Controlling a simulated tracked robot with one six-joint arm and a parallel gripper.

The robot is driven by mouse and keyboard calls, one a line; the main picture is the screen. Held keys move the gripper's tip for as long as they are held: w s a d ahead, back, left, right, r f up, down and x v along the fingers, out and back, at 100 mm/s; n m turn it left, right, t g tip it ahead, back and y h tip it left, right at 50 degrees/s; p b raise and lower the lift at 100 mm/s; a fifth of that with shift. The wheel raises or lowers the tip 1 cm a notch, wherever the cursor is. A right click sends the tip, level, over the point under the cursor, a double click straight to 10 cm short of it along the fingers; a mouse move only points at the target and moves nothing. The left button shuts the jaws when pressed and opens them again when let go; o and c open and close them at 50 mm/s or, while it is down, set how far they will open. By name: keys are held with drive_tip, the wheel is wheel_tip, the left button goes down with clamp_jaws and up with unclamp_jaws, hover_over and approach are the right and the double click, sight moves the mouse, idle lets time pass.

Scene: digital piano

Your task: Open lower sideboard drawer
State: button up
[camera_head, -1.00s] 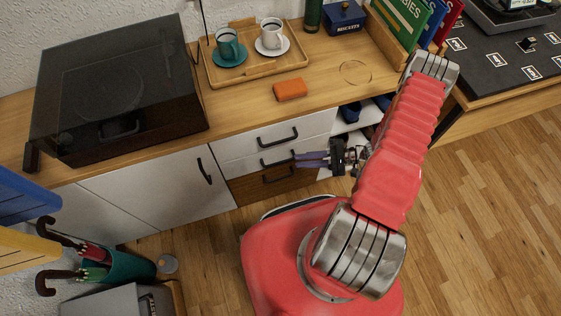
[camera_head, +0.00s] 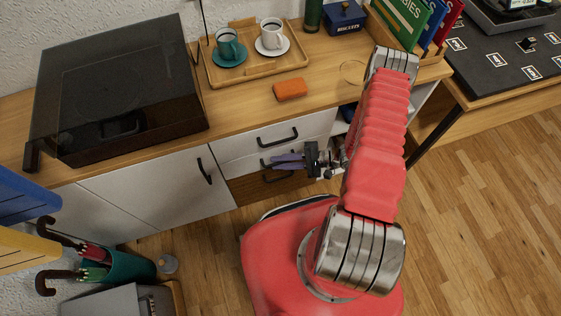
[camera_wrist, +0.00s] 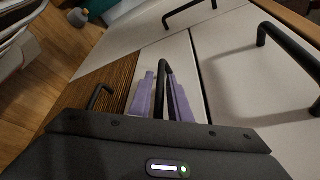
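The sideboard has a white upper drawer (camera_head: 262,139), a narrower white drawer (camera_head: 238,167) below it and a wood-fronted drawer (camera_head: 250,188) at the bottom. All look shut. My gripper (camera_head: 274,162) is in front of the narrower white drawer. In the wrist view, its two purple fingers (camera_wrist: 164,92) stand open on either side of that drawer's black bar handle (camera_wrist: 163,72). I cannot tell whether they touch it. The wood-fronted drawer's handle (camera_wrist: 100,95) is left of the fingers, and the upper drawer's handle (camera_wrist: 290,60) is to the right.
A white cabinet door (camera_head: 150,190) is left of the drawers. The top carries a record player (camera_head: 115,90), a tray (camera_head: 255,68) with two cups and an orange block (camera_head: 290,89). An umbrella stand (camera_head: 130,266) is at lower left. Open floor (camera_head: 480,220) lies right.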

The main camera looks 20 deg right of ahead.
drive_tip(key=shift+c, duration=0.7)
clamp_jaws()
drive_tip(key=shift+s+f, duration=0.1)
drive_tip(key=shift+s, duration=0.05)
